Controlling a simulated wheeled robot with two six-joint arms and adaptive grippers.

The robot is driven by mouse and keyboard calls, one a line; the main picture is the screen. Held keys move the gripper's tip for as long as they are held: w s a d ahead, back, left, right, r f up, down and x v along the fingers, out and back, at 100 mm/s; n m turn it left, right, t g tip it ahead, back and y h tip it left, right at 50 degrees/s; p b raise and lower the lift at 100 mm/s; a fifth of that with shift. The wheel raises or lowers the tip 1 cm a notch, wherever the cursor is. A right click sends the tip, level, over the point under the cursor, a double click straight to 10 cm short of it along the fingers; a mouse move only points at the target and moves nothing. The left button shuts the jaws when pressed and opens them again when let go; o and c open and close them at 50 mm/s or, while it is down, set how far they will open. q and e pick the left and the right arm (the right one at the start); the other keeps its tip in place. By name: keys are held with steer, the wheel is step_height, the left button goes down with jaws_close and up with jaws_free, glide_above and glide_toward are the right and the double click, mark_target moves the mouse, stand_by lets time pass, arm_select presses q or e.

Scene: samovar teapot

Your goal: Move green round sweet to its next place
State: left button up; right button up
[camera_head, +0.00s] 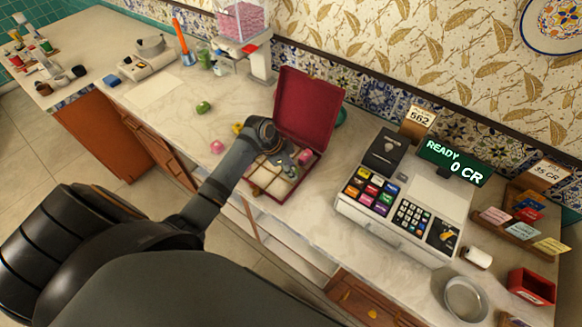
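A green round sweet (203,107) lies on the pale marble counter, to the left of the open red box (309,108). The box's lid stands up at the back, and its tray has pale compartments. A pink sweet (304,157) sits in the right part of the tray. My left arm reaches in from the left, and my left gripper (284,163) is over the tray, pointing down. Its fingers are small and dark here, so I cannot tell whether they are open or hold anything. The wrist hides part of the box's left side. My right gripper is out of view.
A pink sweet (217,147) and a yellow one (237,128) lie on the counter left of the box. A cash register (398,205) stands to the right. A scale (148,57) and a dispenser (243,20) stand at the back left. Counter around the green sweet is clear.

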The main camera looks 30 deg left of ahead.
arm_select(q)
steer(key=o, duration=0.4)
steer(key=shift+r, duration=0.2)
steer(key=b+v, duration=0.1)
steer(key=v, duration=1.1)
steer(key=shift+b, duration=0.35)
